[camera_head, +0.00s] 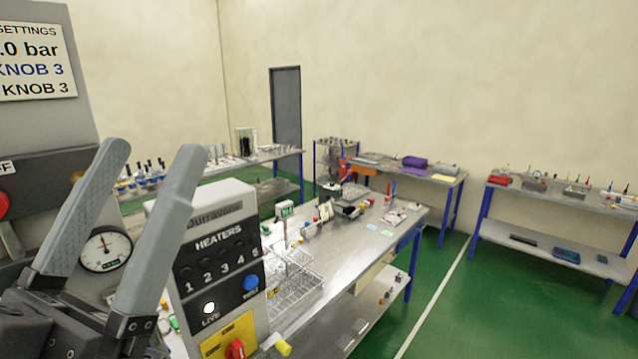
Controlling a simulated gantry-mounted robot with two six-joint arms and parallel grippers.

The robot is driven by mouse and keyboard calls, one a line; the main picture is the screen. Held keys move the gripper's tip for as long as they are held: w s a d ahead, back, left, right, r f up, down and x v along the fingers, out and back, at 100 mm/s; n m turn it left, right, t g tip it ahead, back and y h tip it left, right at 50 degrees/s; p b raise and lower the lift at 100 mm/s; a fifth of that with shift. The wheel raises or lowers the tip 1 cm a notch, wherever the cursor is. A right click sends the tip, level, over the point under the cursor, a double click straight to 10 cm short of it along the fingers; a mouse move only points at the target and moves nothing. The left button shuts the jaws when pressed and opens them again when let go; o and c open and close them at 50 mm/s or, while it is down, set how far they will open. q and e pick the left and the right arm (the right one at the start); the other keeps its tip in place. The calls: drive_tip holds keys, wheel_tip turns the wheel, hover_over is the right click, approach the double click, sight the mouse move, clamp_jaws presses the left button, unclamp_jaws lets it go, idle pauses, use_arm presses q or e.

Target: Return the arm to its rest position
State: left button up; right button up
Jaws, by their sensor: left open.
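My left gripper (152,163) fills the lower left of the head view, its two long grey fingers pointing up and spread apart. Nothing is between the fingers. It is in front of a pressure gauge (106,250) and beside a grey heater box (217,262) marked HEATERS. The box has a row of dark numbered knobs, a blue button, a lit white lamp and a red knob on a yellow plate. My right gripper is not in view.
A grey panel with a settings sign (35,50) stands at the far left. A metal bench (345,250) with a wire rack (292,285) and small items runs behind the box. Another bench (570,240) stands at the right. Green floor (490,310) is clear at lower right.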

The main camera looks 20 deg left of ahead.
use_arm(q)
wheel_tip(320, 180, up, 15)
drive_tip(key=p, duration=1.1)
drive_tip(key=shift+f+h, duration=0.2)
drive_tip(key=shift+h, duration=0.1)
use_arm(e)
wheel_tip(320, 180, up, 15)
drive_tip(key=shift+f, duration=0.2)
